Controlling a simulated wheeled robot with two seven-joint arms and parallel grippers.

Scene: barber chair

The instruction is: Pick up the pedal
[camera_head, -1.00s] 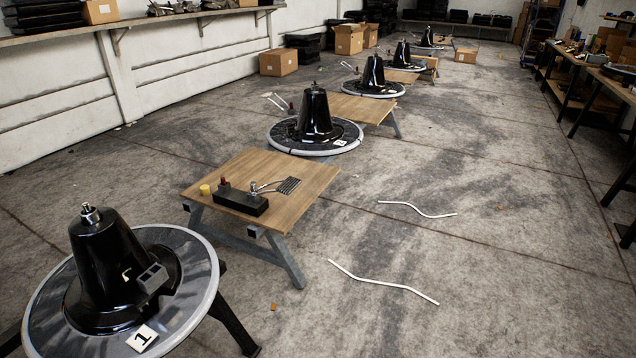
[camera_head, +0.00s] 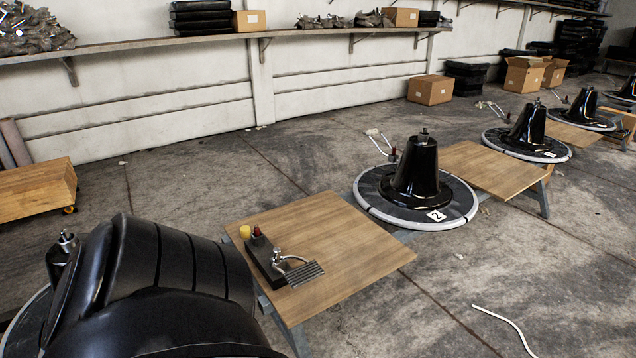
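The pedal (camera_head: 304,273) is a silver ribbed plate with a curved chrome arm. It is on the near wooden table (camera_head: 345,235), in the lower middle of the head view. Its arm reaches towards a black box (camera_head: 266,262); I cannot tell whether they are joined. A yellow cylinder (camera_head: 245,232) and a small red-topped piece (camera_head: 257,231) are at the box's far end. Neither of my grippers is in view.
A large black padded chair part (camera_head: 165,285) fills the lower left, partly hiding a black base with a metal stud (camera_head: 66,240). A numbered round base (camera_head: 414,175) stands behind the table. A white bent tube (camera_head: 506,325) lies on open floor at right.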

